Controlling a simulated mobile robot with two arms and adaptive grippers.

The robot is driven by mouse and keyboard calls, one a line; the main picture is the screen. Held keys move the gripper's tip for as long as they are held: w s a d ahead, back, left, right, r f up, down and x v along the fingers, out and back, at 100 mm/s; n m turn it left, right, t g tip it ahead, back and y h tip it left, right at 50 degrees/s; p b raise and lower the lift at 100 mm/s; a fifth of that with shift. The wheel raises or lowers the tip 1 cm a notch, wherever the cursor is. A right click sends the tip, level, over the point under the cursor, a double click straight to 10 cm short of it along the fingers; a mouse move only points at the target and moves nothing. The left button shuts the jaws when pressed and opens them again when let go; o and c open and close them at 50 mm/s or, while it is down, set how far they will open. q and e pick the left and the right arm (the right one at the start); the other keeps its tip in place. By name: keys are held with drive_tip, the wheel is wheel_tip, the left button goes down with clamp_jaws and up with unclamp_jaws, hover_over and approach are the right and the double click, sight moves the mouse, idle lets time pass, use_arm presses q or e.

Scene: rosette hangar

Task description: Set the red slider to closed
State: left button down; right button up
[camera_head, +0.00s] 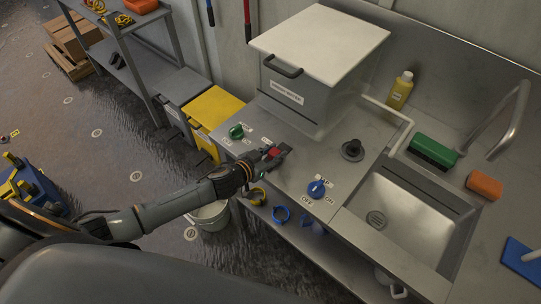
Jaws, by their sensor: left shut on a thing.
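The red slider (273,153) is on the steel counter, in front of the grey box with the white lid. Only a small part of its red knob shows between my left gripper's fingers. My left gripper (278,154) comes in from the left, low over the counter, and is shut on the red slider. The labels around the slider are too small and too covered to read, so its setting cannot be told. My right gripper is out of view.
A green knob (236,132) is left of the gripper and a blue knob (316,189) is to its right. The lidded box (304,90) stands behind. A sink (408,217), yellow bottle (399,91) and green brush (433,151) are at the right.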

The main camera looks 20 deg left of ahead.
sight(283, 150)
use_arm(q)
drive_tip(key=w, duration=0.2)
drive_tip(key=w+d, duration=0.1)
drive_tip(key=w, duration=0.1)
drive_tip(key=shift+d, duration=0.2)
drive_tip(key=shift+s+r, duration=0.1)
drive_tip(key=c, duration=1.4)
unclamp_jaws()
drive_tip(key=o, duration=0.4)
drive_tip(key=shift+o, duration=0.2)
drive_tip(key=v, duration=1.1)
drive_tip(key=shift+s+a+r, duration=0.15)
drive_tip(key=shift+s, duration=0.1)
